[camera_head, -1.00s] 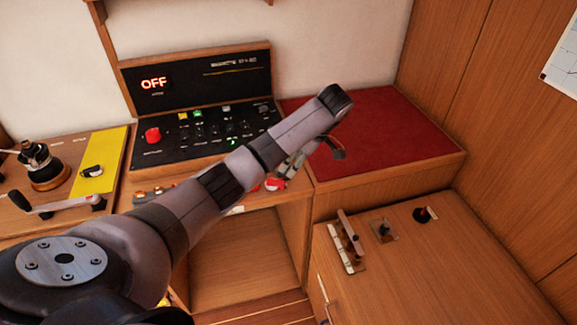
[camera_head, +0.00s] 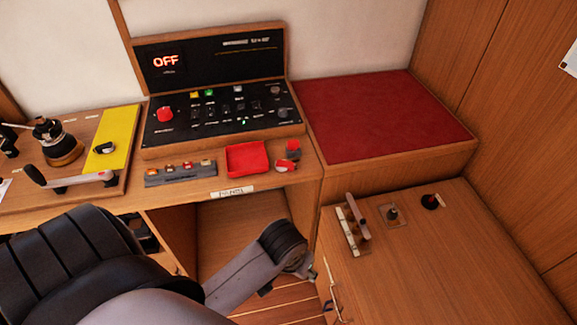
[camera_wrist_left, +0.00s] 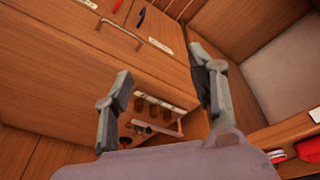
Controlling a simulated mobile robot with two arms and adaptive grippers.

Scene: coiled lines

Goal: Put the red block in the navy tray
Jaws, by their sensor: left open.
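My left gripper (camera_wrist_left: 160,78) is open and empty in the left wrist view, its two fingers wide apart in front of wooden cabinet fronts. In the head view its arm reaches low before the desk, and the fingers are mostly hidden behind the wrist. A small red block-like thing (camera_head: 293,147) sits at the desk's right front, behind a red-and-white item (camera_head: 286,165); I cannot tell for certain that it is the red block. I make out no navy tray. My right gripper is not in view.
A red tray (camera_head: 247,160) and a grey strip with small knobs (camera_head: 180,172) lie on the desk before the black control panel (camera_head: 220,115). A lower wooden cabinet (camera_head: 450,265) with a lever stands at right. The red-topped surface (camera_head: 380,115) is clear.

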